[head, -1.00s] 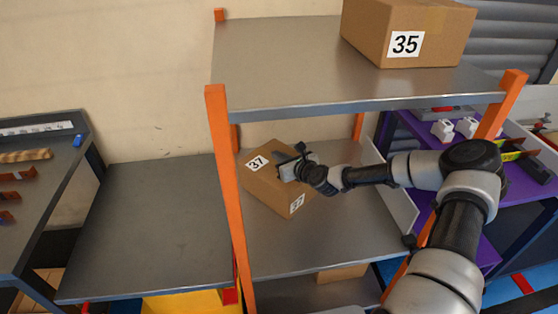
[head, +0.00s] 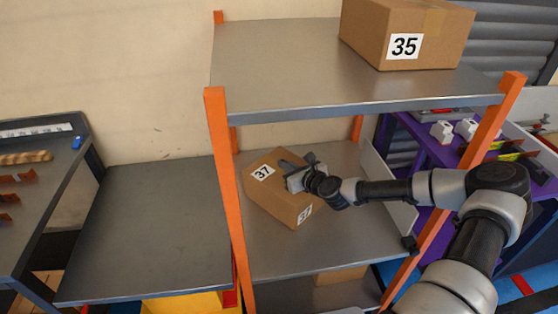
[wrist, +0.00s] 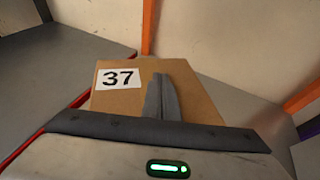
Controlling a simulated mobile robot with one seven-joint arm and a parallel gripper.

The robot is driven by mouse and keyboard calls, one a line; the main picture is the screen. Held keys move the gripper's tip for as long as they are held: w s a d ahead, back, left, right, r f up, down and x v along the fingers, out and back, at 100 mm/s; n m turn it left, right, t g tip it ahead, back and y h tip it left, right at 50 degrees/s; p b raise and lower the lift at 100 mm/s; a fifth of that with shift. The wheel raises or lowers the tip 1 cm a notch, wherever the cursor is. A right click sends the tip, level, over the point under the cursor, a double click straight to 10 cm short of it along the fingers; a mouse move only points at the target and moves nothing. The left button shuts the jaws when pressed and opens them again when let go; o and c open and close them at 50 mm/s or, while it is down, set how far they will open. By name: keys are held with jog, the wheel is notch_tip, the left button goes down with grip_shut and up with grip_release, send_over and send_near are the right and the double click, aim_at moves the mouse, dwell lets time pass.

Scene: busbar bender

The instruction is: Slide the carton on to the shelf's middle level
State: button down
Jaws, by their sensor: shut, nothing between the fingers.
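The carton marked 37 (head: 270,200) sits on the shelf's middle level (head: 330,240), turned at an angle, near the left orange post. It also shows in the wrist view (wrist: 200,103), just beyond my gripper. My gripper (head: 285,165) is shut and empty, with its fingers over the carton's top at the right. In the wrist view the closed fingers (wrist: 162,92) stand in front of the carton; whether they touch it I cannot tell.
A carton marked 35 (head: 405,45) stands on the top level (head: 280,65). A grey table (head: 150,230) adjoins the shelf's left side and is bare. Orange posts (head: 225,180) frame the shelf. The middle level's front right is clear. Part of another carton (head: 340,275) shows below.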

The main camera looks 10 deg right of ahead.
jog(key=shift+s+r+p, duration=0.1)
jog(key=shift+s+p, duration=0.1)
jog(key=shift+p, duration=0.2)
jog(key=shift+w+a, duration=0.1)
jog(key=shift+r, duration=0.1)
